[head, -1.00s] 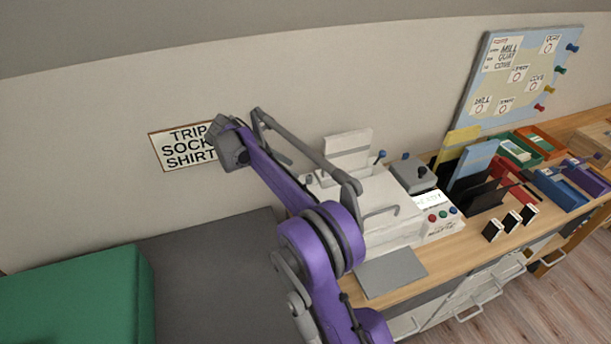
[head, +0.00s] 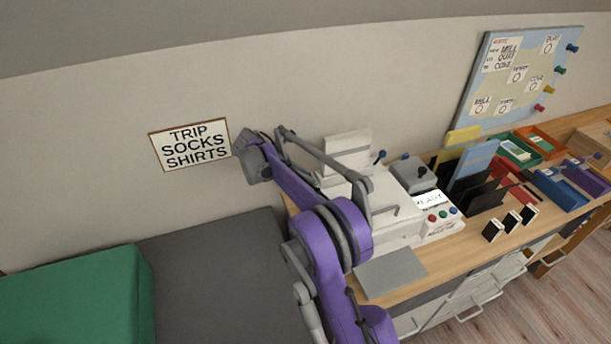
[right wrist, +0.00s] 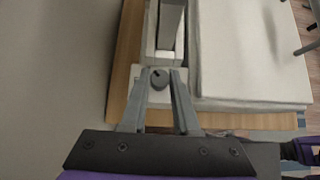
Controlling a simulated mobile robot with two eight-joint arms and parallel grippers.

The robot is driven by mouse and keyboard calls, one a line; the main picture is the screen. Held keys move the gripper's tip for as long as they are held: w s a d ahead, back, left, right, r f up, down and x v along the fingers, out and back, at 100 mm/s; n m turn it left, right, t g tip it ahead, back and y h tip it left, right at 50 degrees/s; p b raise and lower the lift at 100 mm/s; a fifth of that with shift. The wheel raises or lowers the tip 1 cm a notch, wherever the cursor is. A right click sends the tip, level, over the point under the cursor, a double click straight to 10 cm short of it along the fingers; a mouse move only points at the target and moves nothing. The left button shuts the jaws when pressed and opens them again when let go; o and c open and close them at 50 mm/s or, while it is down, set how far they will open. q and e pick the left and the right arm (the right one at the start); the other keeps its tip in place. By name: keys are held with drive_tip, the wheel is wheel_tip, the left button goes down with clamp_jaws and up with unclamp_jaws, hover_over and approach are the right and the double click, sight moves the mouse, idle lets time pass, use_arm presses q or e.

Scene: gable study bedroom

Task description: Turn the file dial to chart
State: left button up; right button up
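A small round dark dial (right wrist: 159,78) with a pointer mark sits on a pale base at the end of a narrow light part in the right wrist view. My right gripper (right wrist: 161,88) is open there, its two grey fingers apart on either side of the dial. I cannot tell whether they touch it. No label for chart can be read. In the head view a white machine (head: 385,205) stands on the desk; my purple right arm crosses in front of its left side, and the fingers cannot be made out there. My left gripper is not in view.
A console (head: 437,222) with coloured buttons and a lit display is beside the machine. A grey plate (head: 391,272) lies in front. File trays (head: 560,190) and a map board (head: 520,75) are to the right. A wall sign (head: 190,145) hangs left, and the wall is close behind.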

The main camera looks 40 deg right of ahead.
clamp_jaws()
drive_tip(key=m+g+y+p, duration=0.1)
drive_tip(key=m+g, duration=0.1)
drive_tip(key=shift+w+m, duration=0.2)
drive_tip(key=shift+m, duration=0.2)
drive_tip(key=shift+d+m+g+y+p, duration=0.1)
drive_tip(key=shift+m+g+y+p, duration=0.4)
drive_tip(key=shift+m, duration=0.4)
drive_tip(key=o, duration=0.6)
unclamp_jaws()
